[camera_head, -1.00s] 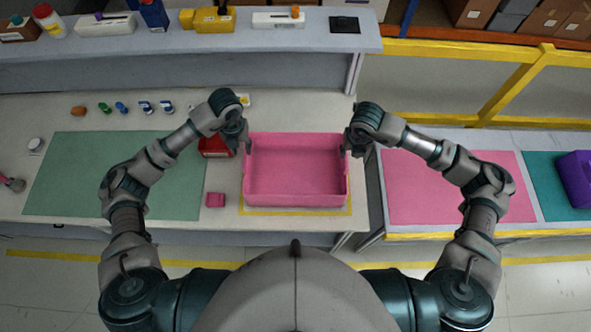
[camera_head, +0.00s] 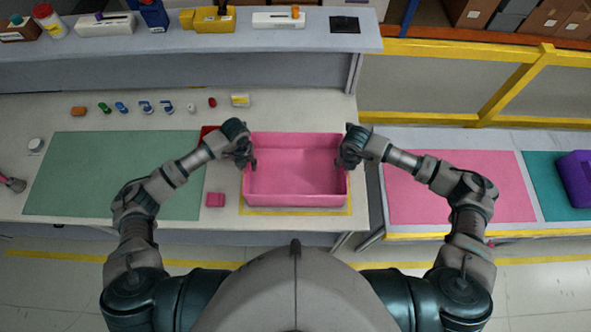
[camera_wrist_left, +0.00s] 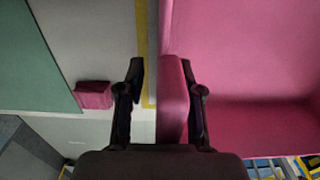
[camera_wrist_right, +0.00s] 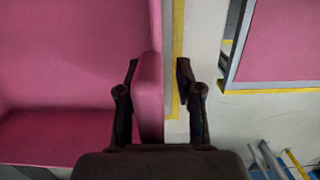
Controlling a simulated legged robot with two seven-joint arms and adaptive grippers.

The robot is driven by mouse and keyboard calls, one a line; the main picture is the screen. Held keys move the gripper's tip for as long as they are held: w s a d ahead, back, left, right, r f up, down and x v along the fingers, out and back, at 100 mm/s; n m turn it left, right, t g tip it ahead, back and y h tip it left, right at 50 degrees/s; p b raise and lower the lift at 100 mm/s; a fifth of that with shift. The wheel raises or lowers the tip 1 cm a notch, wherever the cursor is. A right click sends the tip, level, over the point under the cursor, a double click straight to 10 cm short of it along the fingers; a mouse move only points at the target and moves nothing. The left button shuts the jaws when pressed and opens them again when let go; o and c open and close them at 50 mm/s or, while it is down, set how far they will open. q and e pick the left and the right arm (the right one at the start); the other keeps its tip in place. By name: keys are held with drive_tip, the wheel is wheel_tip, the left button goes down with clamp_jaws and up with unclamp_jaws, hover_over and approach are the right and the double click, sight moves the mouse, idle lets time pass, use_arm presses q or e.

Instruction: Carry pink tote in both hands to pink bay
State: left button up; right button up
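The pink tote (camera_head: 296,201) is an empty open box on the bench, over a yellow-outlined area. The pink bay (camera_head: 440,205) is a flat pink mat on the separate bench to the right. My left gripper (camera_head: 250,163) is at the tote's left wall; in the left wrist view its open fingers (camera_wrist_left: 165,85) straddle that wall (camera_wrist_left: 174,110), with a gap on the outer side. My right gripper (camera_head: 345,163) is at the right wall; in the right wrist view its open fingers (camera_wrist_right: 157,85) straddle that wall (camera_wrist_right: 150,105), also with an outer gap.
A small pink block (camera_head: 215,200) sits left of the tote, near a green mat (camera_head: 100,175). A red container (camera_head: 208,135) is partly hidden by my left arm. A purple bin (camera_head: 577,178) stands on the teal mat (camera_head: 545,180) at right. A gap separates the benches.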

use_arm(q)
clamp_jaws()
use_arm(e)
clamp_jaws()
use_arm(q)
drive_tip(key=shift+r, duration=0.15)
use_arm(e)
drive_tip(key=shift+r, duration=0.15)
